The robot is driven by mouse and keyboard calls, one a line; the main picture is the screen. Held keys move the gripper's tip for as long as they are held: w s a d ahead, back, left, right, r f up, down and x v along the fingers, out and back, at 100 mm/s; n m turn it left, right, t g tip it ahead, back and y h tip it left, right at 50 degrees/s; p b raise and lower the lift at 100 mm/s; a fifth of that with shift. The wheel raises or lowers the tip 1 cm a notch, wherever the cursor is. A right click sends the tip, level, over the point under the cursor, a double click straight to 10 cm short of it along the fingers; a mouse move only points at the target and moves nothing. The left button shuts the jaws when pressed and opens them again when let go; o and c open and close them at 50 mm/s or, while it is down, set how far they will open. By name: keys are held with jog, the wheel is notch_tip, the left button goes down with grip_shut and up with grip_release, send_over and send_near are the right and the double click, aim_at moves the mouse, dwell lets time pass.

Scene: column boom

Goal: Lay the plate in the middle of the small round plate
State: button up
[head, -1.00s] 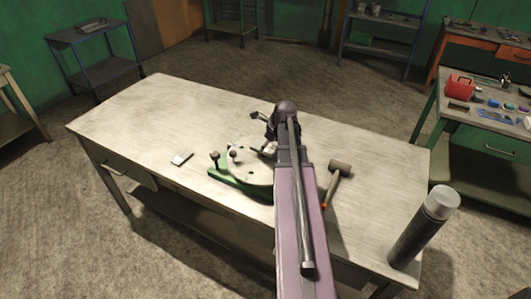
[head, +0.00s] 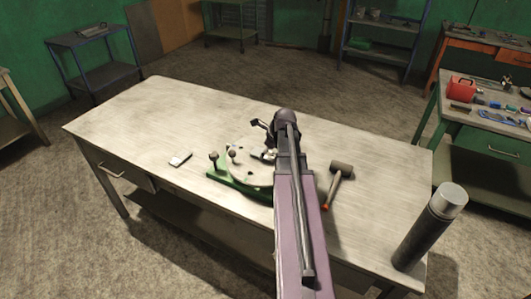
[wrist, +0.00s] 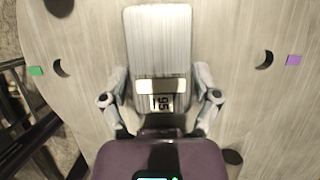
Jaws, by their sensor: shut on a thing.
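The plate (wrist: 160,40) is a grey brushed-metal rectangle with a light patch and dark digits near its lower end in the wrist view. My gripper (wrist: 160,85) is shut on it, one finger at each long side. The small round plate (wrist: 85,35) lies beneath it, pale, with dark crescent marks left and right. In the head view the small round plate (head: 245,174) sits on a green base on the table, partly hidden by my arm. I cannot tell whether the held plate touches it.
Green (wrist: 36,71) and purple (wrist: 293,60) marks lie at the round plate's sides. Dark knobs (head: 232,154) stand at its edge. On the table (head: 130,125) are a small pale block (head: 180,159), a mallet (head: 340,172) and a dark cylinder (head: 428,230). The table's left side is clear.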

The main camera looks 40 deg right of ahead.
aim_at(269, 155)
jog(key=o, duration=1.1)
jog(key=shift+o, duration=0.2)
jog(key=p+v, duration=0.4)
jog(key=shift+r, duration=0.15)
jog(key=p+v, duration=0.7)
jog(key=v, duration=0.1)
jog(key=shift+a, duration=0.1)
dwell(0.5)
